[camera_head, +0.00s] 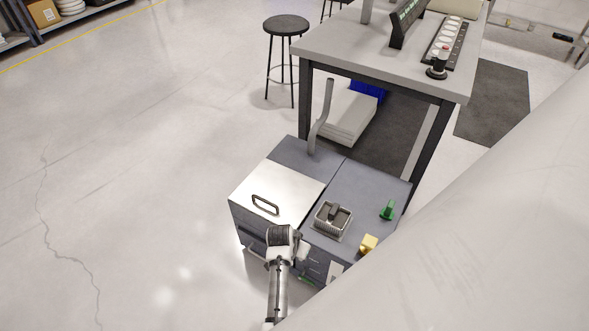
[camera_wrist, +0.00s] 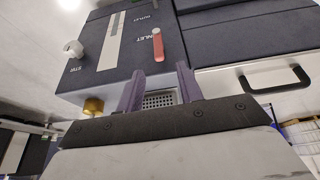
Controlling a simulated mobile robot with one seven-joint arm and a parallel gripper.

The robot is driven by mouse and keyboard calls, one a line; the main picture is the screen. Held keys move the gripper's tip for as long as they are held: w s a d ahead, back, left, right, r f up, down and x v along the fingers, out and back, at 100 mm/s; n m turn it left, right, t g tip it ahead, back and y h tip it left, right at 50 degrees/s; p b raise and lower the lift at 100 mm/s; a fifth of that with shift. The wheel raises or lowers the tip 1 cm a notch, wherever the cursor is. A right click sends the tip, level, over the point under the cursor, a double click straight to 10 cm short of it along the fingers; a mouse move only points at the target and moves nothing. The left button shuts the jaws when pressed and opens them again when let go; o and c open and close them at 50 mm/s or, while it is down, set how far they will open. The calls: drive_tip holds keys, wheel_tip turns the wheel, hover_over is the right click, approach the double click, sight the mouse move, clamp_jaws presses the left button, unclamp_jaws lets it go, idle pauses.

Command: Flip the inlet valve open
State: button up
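The inlet valve lever (camera_wrist: 158,45), a short red bar with a paler end, shows in the wrist view beside the INLET label on a dark panel (camera_wrist: 185,42). My gripper (camera_wrist: 160,84) is open and empty, its two fingers apart below the lever in the picture and not touching it. In the head view, my arm's end (camera_head: 284,238) is at the near side of the grey cabinet (camera_head: 337,179). The lever cannot be made out there.
The panel also has an OUTLET label, a white knob (camera_wrist: 73,48) and a brass knob (camera_wrist: 92,106). The cabinet's metal lid has a dark handle (camera_head: 265,205). A basket (camera_head: 332,221), a green part (camera_head: 388,210) and a yellow part (camera_head: 368,244) are on top. Open floor lies left.

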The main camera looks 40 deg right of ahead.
drive_tip(key=v, duration=0.3)
drive_tip(key=shift+a+r, duration=0.1)
drive_tip(key=shift+r, duration=0.15)
